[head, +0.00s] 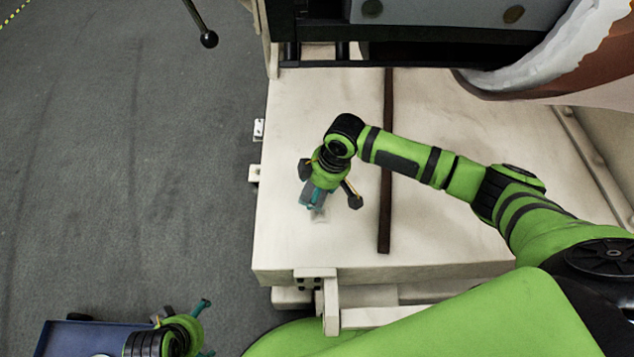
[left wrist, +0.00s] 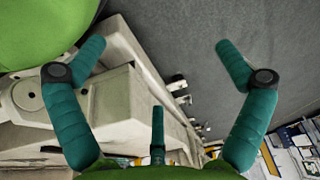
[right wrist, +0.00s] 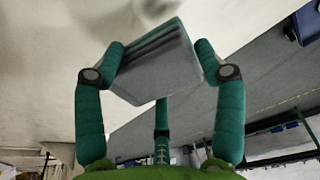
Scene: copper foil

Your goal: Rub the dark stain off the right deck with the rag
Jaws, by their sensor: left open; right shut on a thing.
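The pale deck (head: 450,130) has a dark strip (head: 385,160) across it. My right gripper (head: 313,197) points down over the deck, left of that strip. In the right wrist view it is shut on the grey folded rag (right wrist: 160,70), with a pale surface beyond. Whether the rag touches the deck is unclear. Dark smudges show at the top of the right wrist view (right wrist: 150,8); I cannot tell stain from shadow. In the head view no clear stain shows. My left gripper (head: 206,328) is open and empty at the bottom left, also in the left wrist view (left wrist: 160,50).
A dark machine frame (head: 420,50) stands over the deck's far side. A torn brown and white piece (head: 560,60) hangs at the top right. A blue tray or cart (head: 75,338) is at the bottom left. Grey floor (head: 120,170) is open at left.

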